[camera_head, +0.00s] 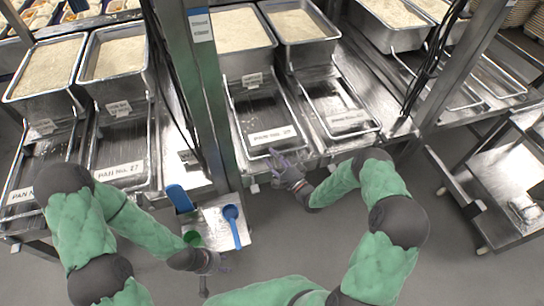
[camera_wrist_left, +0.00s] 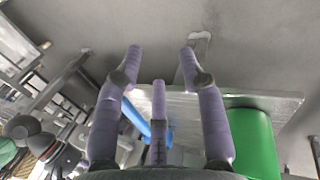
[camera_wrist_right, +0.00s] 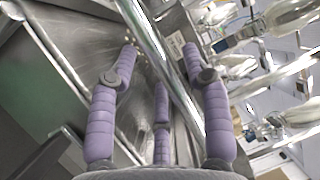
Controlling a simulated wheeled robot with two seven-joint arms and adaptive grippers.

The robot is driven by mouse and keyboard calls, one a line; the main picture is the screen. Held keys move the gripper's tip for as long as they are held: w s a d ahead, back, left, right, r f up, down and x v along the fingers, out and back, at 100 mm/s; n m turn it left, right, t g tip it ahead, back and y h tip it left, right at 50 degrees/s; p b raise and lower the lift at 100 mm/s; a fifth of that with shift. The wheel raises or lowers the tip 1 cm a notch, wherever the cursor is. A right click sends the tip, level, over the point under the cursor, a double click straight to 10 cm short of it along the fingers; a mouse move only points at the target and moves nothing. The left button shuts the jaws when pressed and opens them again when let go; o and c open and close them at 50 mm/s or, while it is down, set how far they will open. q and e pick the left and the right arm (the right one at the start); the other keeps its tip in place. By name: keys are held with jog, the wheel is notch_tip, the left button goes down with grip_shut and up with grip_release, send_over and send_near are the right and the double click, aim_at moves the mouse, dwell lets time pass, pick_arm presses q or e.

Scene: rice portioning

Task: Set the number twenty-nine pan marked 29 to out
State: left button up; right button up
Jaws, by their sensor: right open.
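A lower metal pan with a white "PAN No." label (camera_head: 272,135) sits under the rice bins at the middle; its last digit is too small to read for certain. To its right is a similar labelled pan (camera_head: 348,118), also hard to read. My right gripper (camera_head: 280,158) is at the front edge of the middle pan, by its wire handle. In the right wrist view a shiny metal bar (camera_wrist_right: 165,70) passes between its open fingers (camera_wrist_right: 158,55); I cannot tell if they touch it. My left gripper (camera_head: 222,262) is open and empty, low beside a small metal tray.
The small tray (camera_head: 238,212) holds a blue scoop (camera_head: 233,222) and a green item (camera_head: 193,239). A pan labelled 27 (camera_head: 120,171) is at the left. A green post (camera_head: 203,95) stands between the bays. A metal cart (camera_head: 505,190) is at the right.

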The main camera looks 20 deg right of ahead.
jog(key=shift+w+a+r, duration=0.1)
jog(key=shift+w+a, duration=0.15)
jog(key=shift+w, duration=0.3)
grip_shut()
